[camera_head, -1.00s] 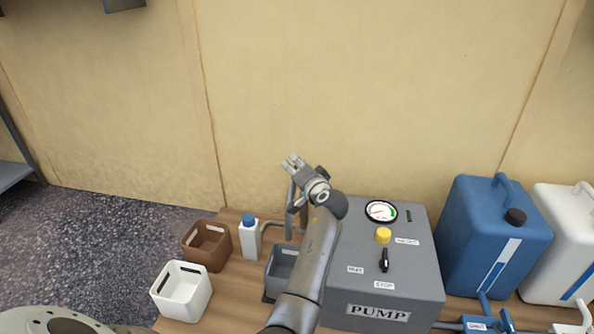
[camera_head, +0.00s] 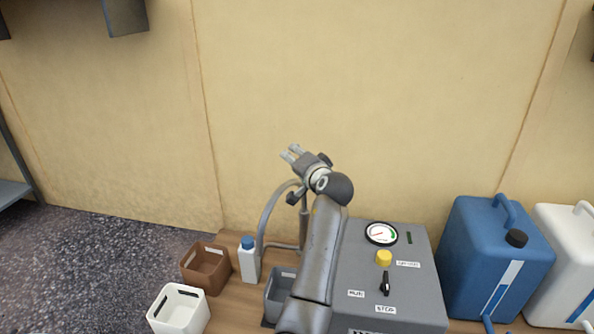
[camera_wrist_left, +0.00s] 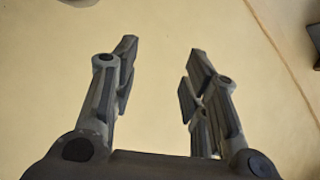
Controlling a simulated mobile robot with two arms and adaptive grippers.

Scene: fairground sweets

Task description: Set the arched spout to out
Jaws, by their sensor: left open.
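The arched spout (camera_head: 269,211) is a thin grey pipe beside the pump box (camera_head: 394,290). It curves left from its upright near my wrist, and its free end comes down beside the white bottle with a blue cap (camera_head: 249,262). My left gripper (camera_head: 290,153) is above the spout's top, pointing up and left toward the wall, and appears empty. The left wrist view shows its two fingers (camera_wrist_left: 160,65) spread apart with only wall between them. My arm and wrist hide part of the spout's upright; contact between them cannot be told. My right gripper is not in view.
A grey bin (camera_head: 280,292) stands left of the pump, partly behind my arm. A brown bin (camera_head: 205,268) and a white bin (camera_head: 179,310) stand further left. The pump carries a gauge (camera_head: 381,233), yellow knob (camera_head: 384,258) and black lever (camera_head: 385,284). A blue canister (camera_head: 493,260) is at right.

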